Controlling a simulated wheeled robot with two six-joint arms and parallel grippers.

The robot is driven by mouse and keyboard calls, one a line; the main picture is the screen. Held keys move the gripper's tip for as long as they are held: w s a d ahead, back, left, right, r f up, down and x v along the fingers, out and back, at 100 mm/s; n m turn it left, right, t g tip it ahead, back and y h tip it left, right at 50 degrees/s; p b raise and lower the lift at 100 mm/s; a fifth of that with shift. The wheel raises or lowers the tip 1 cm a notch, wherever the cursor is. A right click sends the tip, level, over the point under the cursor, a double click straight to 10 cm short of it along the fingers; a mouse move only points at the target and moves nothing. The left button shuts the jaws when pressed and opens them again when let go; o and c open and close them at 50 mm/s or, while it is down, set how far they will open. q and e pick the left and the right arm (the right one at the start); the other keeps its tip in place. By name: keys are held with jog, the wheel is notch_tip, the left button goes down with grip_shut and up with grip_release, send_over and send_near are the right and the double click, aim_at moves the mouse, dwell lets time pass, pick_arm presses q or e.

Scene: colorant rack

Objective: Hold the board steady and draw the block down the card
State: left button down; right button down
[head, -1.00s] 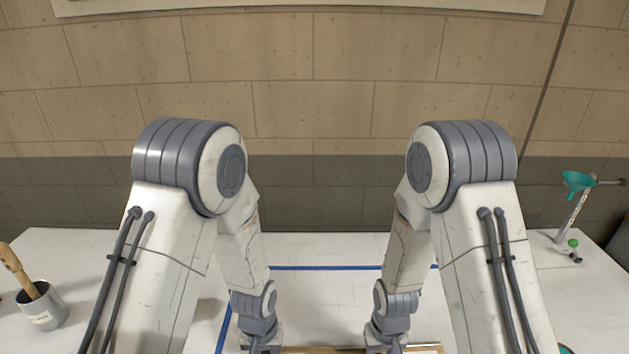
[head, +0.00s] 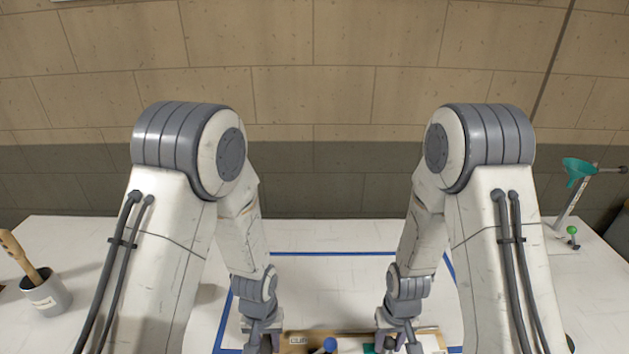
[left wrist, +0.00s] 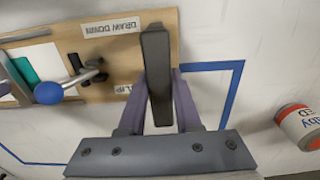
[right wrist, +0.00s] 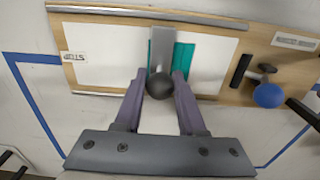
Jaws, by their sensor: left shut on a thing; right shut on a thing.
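The wooden board (head: 300,335) lies inside a blue tape outline, its edge showing at the bottom of the head view. My left gripper (left wrist: 157,105) is shut on a black handle (left wrist: 156,60) at the board's end. A white card (right wrist: 105,60) lies on the board under the clip (right wrist: 240,72), whose lever has a blue ball (right wrist: 268,95). My right gripper (right wrist: 160,88) is shut on the black knob of the grey block (right wrist: 162,50), which sits across the card. Teal colour (right wrist: 184,65) shows on the card beside the block; the block hides part of it.
A grey pot with a wooden handle (head: 47,298) stands at the left. A labelled can (left wrist: 302,125) stands near the board's left end. The white table behind the board is clear.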

jog(key=shift+d, duration=0.15)
pick_arm(q)
jog(key=shift+s, duration=0.1)
pick_arm(e)
jog(key=shift+d, duration=1)
jog(key=shift+d, duration=1.05)
jog(key=shift+w+d, duration=0.1)
jog(key=shift+d, duration=1.85)
